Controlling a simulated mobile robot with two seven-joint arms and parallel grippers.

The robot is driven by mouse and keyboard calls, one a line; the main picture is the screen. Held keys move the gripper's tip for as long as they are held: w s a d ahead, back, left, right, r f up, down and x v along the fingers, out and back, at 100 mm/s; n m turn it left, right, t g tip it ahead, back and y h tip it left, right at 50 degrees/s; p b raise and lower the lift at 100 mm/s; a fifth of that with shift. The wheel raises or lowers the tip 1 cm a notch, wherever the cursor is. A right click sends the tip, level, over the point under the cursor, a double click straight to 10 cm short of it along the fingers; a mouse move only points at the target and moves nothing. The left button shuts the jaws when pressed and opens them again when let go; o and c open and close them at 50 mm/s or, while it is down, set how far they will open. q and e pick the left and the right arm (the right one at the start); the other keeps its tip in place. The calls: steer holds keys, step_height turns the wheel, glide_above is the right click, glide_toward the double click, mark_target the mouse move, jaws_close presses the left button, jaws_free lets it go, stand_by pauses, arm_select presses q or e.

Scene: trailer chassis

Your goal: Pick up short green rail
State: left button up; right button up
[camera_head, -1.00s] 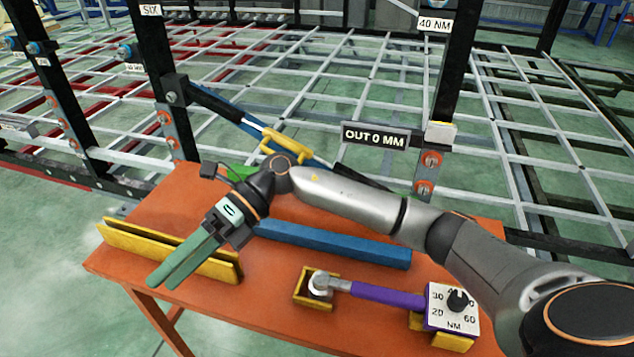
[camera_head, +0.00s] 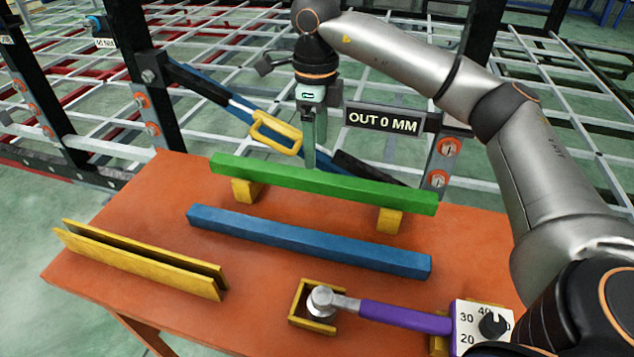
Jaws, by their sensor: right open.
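The short green rail (camera_head: 325,184) lies across two yellow support blocks, the left block (camera_head: 247,190) and the right block (camera_head: 389,219), at the back of the orange table. My right gripper (camera_head: 309,164) points down over the rail's middle, with its green-grey fingers close to the rail's back edge. It is open; the fingers overlap in this view, so the gap between them is hidden. I cannot tell whether the fingers touch the rail. My left gripper is not in view.
A blue bar (camera_head: 310,241) lies in front of the rail on the orange table (camera_head: 150,210). A yellow slotted holder (camera_head: 140,262) is at left, and a purple-handled torque wrench (camera_head: 400,316) at front right. The frame with an "OUT 0 MM" sign (camera_head: 383,121) stands behind.

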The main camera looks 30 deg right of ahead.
mark_target(319, 176)
step_height(319, 176, down, 3)
steer(key=shift+r, duration=0.2)
steer(key=f, duration=0.3)
steer(key=shift+s+d+f+b, duration=0.25)
steer(key=shift+s+f+b, duration=0.05)
steer(key=shift+b, duration=0.05)
steer(key=shift+f, duration=0.6)
steer(key=shift+c, duration=0.3)
jaws_close()
steer(key=shift+w+r, duration=0.1)
steer(key=shift+r, duration=0.05)
